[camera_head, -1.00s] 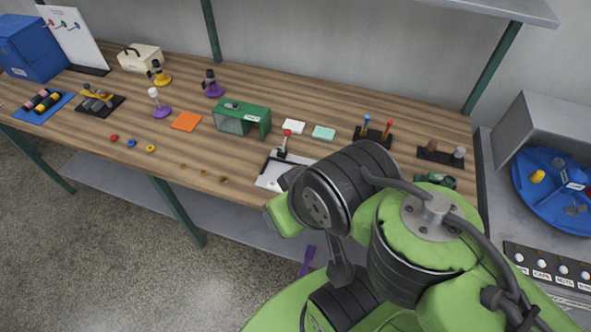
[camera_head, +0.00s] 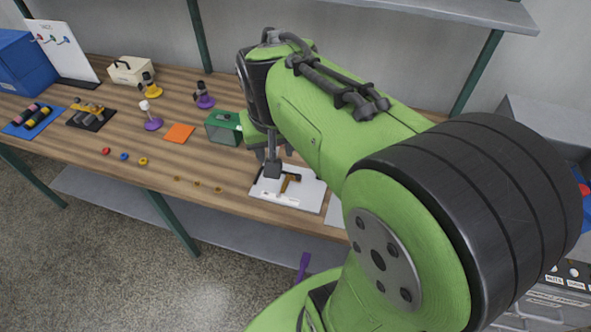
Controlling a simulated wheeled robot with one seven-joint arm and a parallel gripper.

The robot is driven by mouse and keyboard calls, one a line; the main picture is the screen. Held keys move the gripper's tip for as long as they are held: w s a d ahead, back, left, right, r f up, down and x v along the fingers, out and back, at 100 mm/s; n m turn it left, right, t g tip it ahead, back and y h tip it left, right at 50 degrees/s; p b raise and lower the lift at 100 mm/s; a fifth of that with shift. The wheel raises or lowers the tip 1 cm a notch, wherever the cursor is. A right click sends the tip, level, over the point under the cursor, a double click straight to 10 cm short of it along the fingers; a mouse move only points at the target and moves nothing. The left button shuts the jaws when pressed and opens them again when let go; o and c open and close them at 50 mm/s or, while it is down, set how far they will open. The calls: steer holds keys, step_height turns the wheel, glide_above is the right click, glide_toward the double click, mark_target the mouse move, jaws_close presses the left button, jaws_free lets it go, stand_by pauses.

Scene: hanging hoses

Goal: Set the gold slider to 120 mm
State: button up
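A gold-brown slider (camera_head: 291,180) stands on a white plate (camera_head: 309,196) near the front edge of the bench, in the head view. It looks like a short bar with a leg. Marks on the plate are too small to read, so its setting in mm cannot be told. My gripper (camera_head: 272,164) points down over the back left of the plate, just left of the slider. Dark parts at its tip overlap the plate, and I cannot tell whether they touch the slider or whether the fingers are open.
A green box (camera_head: 223,128) stands close left of my gripper. A shelf (camera_head: 440,12) hangs above. My arm hides the bench's right side.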

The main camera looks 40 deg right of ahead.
steer(key=w+d+f+m+g, duration=0.1)
steer(key=w+d+f+m, duration=0.25)
steer(key=w+d, duration=0.3)
steer(key=m+g+y+p, duration=0.2)
steer(key=m, duration=0.1)
glide_above(298, 176)
step_height(298, 176, down, 10)
steer(key=shift+n, duration=0.25)
step_height(298, 176, down, 15)
steer(key=shift+d+f+b, duration=0.15)
steer(key=shift+b, duration=0.9)
jaws_close()
